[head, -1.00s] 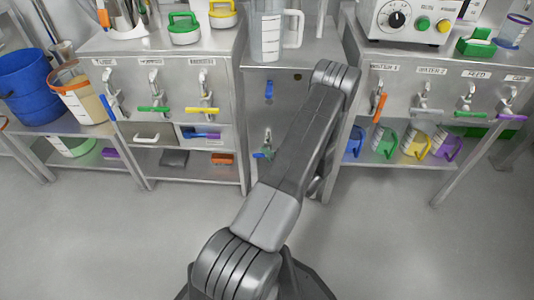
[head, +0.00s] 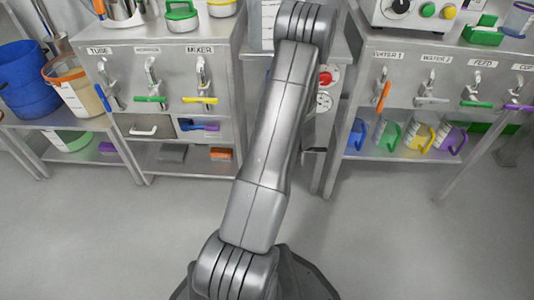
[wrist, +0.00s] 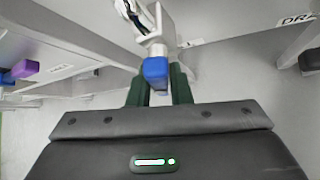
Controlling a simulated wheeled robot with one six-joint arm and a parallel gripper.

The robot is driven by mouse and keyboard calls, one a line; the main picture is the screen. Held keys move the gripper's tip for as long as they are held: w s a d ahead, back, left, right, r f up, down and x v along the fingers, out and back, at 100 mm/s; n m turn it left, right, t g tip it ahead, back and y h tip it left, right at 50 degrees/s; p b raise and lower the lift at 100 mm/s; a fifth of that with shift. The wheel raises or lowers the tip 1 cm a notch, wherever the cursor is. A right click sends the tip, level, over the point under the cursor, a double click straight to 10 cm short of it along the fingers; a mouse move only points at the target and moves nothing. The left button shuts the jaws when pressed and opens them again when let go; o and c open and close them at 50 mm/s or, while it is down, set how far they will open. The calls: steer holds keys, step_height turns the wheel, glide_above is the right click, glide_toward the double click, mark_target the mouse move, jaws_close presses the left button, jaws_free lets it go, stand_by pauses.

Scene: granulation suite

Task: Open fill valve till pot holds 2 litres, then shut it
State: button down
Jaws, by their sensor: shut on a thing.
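In the wrist view my gripper (wrist: 158,90) is shut on a blue valve handle (wrist: 156,70), with one dark green finger on each side of it. The handle joins a pale metal valve body (wrist: 158,25) above it. I cannot read a label naming this valve. In the head view my arm covers the gripper and most of the middle cabinet. A clear graduated vessel (head: 263,15) shows only in part at the top, left of my arm. Its liquid level cannot be read.
The left bench has TUBE, a second and MIXER valves, including a yellow handle (head: 199,100). The right bench has an orange WATER 1 handle (head: 384,95) and other taps. A red knob (head: 325,78) shows beside my arm. A partial "DRA" label (wrist: 298,19) is right of the handle. The front floor is clear.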

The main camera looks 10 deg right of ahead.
steer(key=h+b, duration=0.1)
steer(key=n+b, duration=0.1)
steer(key=shift+f+g+h+b, duration=0.2)
steer(key=shift+g+h+b, duration=0.1)
steer(key=shift+h+b, duration=0.1)
steer(key=shift+r+n+h+b, duration=0.1)
steer(key=shift+n+h+b, duration=0.3)
steer(key=shift+h+b, duration=0.15)
steer(key=shift+r+g+h, duration=0.1)
steer(key=shift+g+h, duration=0.15)
steer(key=shift+g, duration=0.05)
steer(key=c, duration=1.3)
jaws_free()
steer(key=shift+p+v, duration=1.85)
steer(key=shift+v, duration=5.05)
